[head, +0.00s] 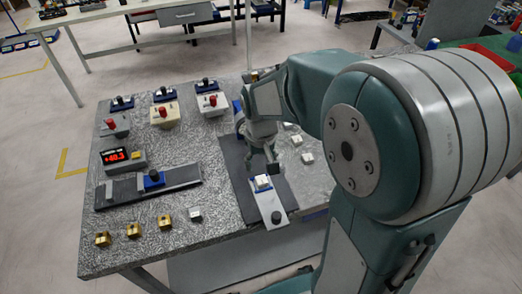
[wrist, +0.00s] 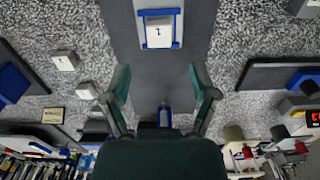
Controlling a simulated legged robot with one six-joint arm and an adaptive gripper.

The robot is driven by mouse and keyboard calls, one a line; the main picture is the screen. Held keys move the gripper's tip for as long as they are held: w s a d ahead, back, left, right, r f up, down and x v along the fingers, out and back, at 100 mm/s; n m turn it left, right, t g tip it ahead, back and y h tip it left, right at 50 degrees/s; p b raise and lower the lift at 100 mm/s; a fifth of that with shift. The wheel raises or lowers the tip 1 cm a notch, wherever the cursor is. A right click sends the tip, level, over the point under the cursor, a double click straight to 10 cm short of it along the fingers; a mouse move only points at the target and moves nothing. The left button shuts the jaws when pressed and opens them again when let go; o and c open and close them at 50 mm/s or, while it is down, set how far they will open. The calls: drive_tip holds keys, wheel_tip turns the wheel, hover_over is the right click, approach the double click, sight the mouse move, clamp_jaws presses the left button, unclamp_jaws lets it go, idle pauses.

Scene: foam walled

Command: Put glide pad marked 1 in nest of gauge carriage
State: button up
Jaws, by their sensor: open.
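A white glide pad (wrist: 159,31) marked 1 sits between two blue bars at the top of the wrist view. It lies over a pale grey plate, which I take as the gauge carriage (head: 271,207), on a dark strip (head: 236,170). The pad also shows in the head view (head: 262,181), with blue at its edges. The plate has a dark knob in front of the pad. The pad looks to be within the blue nest; I cannot tell whether it is fully seated. My gripper (wrist: 161,92) is open and empty, its fingertips apart from the pad; in the head view it is just behind the pad (head: 270,165).
Small white pads (head: 307,158) lie right of the strip. A dark rail (head: 120,191) with a blue slider and a red display (head: 116,155) stand left. Several brass blocks (head: 164,221) line the front; red-knobbed fixtures (head: 164,113) stand behind.

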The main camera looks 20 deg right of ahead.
sight(261, 179)
drive_tip(key=s+r+t, duration=0.5)
drive_tip(key=s+r, duration=0.8)
drive_tip(key=s, duration=0.1)
drive_tip(key=shift+t, duration=0.3)
